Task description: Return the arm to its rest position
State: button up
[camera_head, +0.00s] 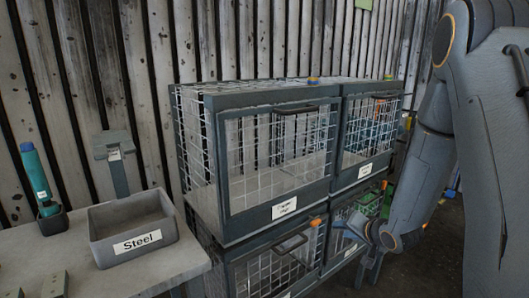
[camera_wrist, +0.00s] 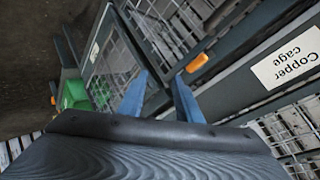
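My arm (camera_head: 425,165) comes down from the upper right of the head view, bent and reaching low in front of the wire cages. My gripper (camera_head: 348,230) is in front of the lower cages, low and right of the picture's middle. In the wrist view my gripper (camera_wrist: 159,82) shows two blue fingers standing apart with nothing between them. It is open and empty. An orange latch (camera_wrist: 197,62) on a cage frame lies just beyond the right finger. I cannot tell whether a finger touches the cage.
Wire cages (camera_head: 278,155) with dark frames stand stacked close to the gripper; a label reading "Copper cage" (camera_wrist: 286,62) is at right. A "Steel" bin (camera_head: 132,225) and a blue-green bottle (camera_head: 37,178) are on the left table (camera_head: 180,268). Dark floor (camera_head: 440,255) is open at right.

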jog(key=s+a+r+n+g+h, duration=0.1)
jog(key=s+a+r+n+g, duration=0.1)
jog(key=s, duration=0.8)
jog(key=s+a+r+n+g+h, duration=0.1)
jog(key=s+g, duration=0.4)
jog(key=s, duration=0.5)
jog(key=s+a+r+n+g+h, duration=0.1)
jog(key=s+a+r+n+g, duration=0.2)
jog(key=s, duration=0.7)
notch_tip(320, 180, up, 2)
jog(key=shift+a, duration=0.65)
jog(key=shift+a, duration=0.1)
jog(key=shift+c, duration=0.3)
